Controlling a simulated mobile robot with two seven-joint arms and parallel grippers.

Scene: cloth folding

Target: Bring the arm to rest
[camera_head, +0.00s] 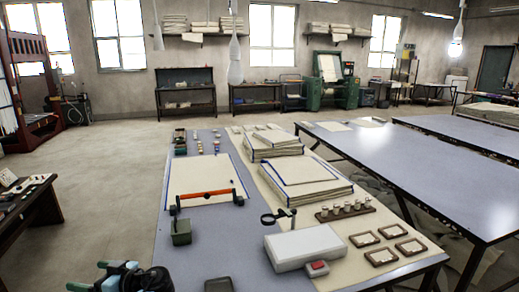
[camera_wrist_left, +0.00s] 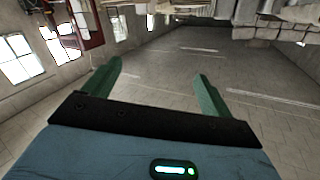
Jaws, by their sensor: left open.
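My left gripper (camera_head: 88,276) shows at the bottom left of the head view, with teal fingers and a dark wrist, left of the near table's front end. In the left wrist view the two green fingers of the left gripper (camera_wrist_left: 157,67) stand wide apart with nothing between them. A cream cloth with blue edging (camera_head: 200,172) lies flat on the near table (camera_head: 205,250), away from the gripper. An orange bar with dark ends (camera_head: 207,194) lies across its front part. My right gripper is not in view.
Stacks of cloth (camera_head: 303,172), a white box (camera_head: 304,247), a green tin (camera_head: 181,232) and small frames (camera_head: 380,257) occupy the near table. A dark side table (camera_head: 36,205) stands at the left, with open floor (camera_head: 105,180) between. Another long table (camera_head: 430,155) is at the right.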

